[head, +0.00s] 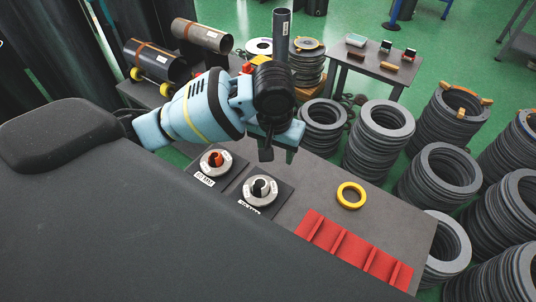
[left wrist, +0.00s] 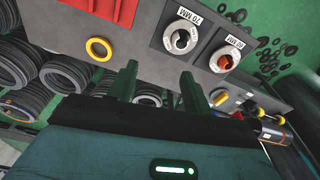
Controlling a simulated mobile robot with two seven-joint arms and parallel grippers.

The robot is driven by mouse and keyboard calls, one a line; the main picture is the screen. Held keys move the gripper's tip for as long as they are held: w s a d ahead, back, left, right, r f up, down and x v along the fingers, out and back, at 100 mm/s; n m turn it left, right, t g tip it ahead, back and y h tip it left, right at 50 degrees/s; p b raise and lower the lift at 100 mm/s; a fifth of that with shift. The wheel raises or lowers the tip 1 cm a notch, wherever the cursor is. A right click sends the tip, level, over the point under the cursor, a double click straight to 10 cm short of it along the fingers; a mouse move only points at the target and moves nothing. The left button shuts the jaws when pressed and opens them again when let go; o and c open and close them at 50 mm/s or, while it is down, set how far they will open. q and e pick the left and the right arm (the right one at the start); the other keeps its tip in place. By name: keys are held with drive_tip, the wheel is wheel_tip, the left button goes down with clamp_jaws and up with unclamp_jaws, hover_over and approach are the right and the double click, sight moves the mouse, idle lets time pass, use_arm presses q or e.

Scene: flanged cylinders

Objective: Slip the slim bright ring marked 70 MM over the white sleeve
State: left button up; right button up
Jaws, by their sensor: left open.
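A slim bright yellow ring (head: 350,206) lies flat on the grey table, apart from everything; it also shows in the left wrist view (left wrist: 98,60). I cannot read a marking on it. A pale flanged cylinder with a black-and-white centre (head: 248,194) stands on a dark plate; its label reads 70 MM in the left wrist view (left wrist: 173,36). My left gripper (head: 279,153) is open and empty above the table, behind these cylinders. My right gripper is not in view.
A red divided rack (head: 352,248) lies at the table's front edge. Stacks of dark rings (head: 380,127) stand on the floor beyond the table. A tall grey pipe (head: 282,35) stands behind my left gripper. Bare table surrounds the yellow ring.

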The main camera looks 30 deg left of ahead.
use_arm(q)
drive_tip(key=shift+m, duration=0.5)
drive_tip(key=shift+s+a+r, duration=0.1)
drive_tip(key=shift+s+r, duration=0.2)
drive_tip(key=shift+s, duration=0.35)
drive_tip(key=shift+s+d+r, duration=0.1)
drive_tip(key=shift+s+r, duration=0.2)
drive_tip(key=shift+s, duration=0.4)
drive_tip(key=shift+s+a+r, duration=0.1)
drive_tip(key=shift+s+r, duration=0.2)
drive_tip(key=shift+s, duration=0.35)
drive_tip(key=s+d+f+m+t+h, duration=0.1)
drive_tip(key=d+f+t+h, duration=0.15)
drive_tip(key=d+f, duration=0.4)
drive_tip(key=s+d+f+t+h, duration=0.1)
drive_tip(key=d+f+h, duration=0.3)
drive_tip(key=f, duration=0.5)
drive_tip(key=s+a+f+t+y, duration=0.1)
drive_tip(key=s+a+f, duration=0.2)
drive_tip(key=s, duration=0.3)
drive_tip(key=s+a+f+t+y, duration=0.1)
drive_tip(key=s+a+f+y, duration=0.1)
drive_tip(key=s+f, duration=0.3)
drive_tip(key=s+a+f+m+t+y, duration=0.1)
drive_tip(key=s+a+f+t, duration=0.1)
drive_tip(key=s+a+f, duration=0.2)
drive_tip(key=s, duration=0.3)
drive_tip(key=shift+a+f, duration=0.25)
drive_tip(key=shift+f, duration=0.1)
